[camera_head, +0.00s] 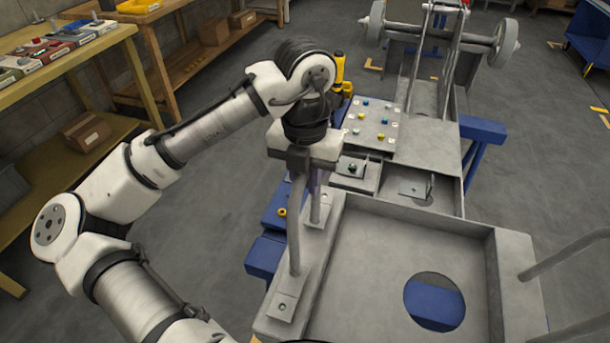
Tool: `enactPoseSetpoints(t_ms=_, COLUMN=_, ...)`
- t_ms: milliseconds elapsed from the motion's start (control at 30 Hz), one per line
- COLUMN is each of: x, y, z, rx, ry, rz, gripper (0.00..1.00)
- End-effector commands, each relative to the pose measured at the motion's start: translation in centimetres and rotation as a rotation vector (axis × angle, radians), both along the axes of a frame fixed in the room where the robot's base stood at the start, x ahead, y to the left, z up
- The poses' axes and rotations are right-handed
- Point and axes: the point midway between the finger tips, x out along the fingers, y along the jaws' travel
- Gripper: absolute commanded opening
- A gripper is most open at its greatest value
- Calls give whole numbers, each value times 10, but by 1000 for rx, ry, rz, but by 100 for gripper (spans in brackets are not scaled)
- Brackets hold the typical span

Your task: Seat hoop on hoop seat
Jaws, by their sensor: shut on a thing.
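A grey tube hoop (295,225) hangs upright under my gripper (313,166), over the left side rail of the grey chassis. My gripper is shut on the hoop's top, and its fingers are mostly hidden by the wrist and hoop. The hoop seat has a near plate (283,307) and a far plate (321,214) on the rail. The near leg's end appears just beyond the near plate's hole. The far leg ends by the far plate. I cannot tell whether either leg touches its plate.
Another grey hoop (570,255) stands on the chassis's right side. The chassis floor (385,255) has a round hole. A panel with coloured knobs (372,123) lies beyond. A yellow-and-black tool (340,72) stands near my wrist. Wooden benches line the left.

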Motion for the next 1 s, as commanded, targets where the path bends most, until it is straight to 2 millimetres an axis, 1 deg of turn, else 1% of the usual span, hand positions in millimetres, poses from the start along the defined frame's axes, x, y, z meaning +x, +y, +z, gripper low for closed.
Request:
enactPoseSetpoints(t_ms=567, x=0, y=0, z=-3, rx=-1, ry=-2, rz=1, gripper=0)
enactPoseSetpoints(t_ms=1000, x=0, y=0, z=-15, rx=-2, ry=-2, rz=0, gripper=0)
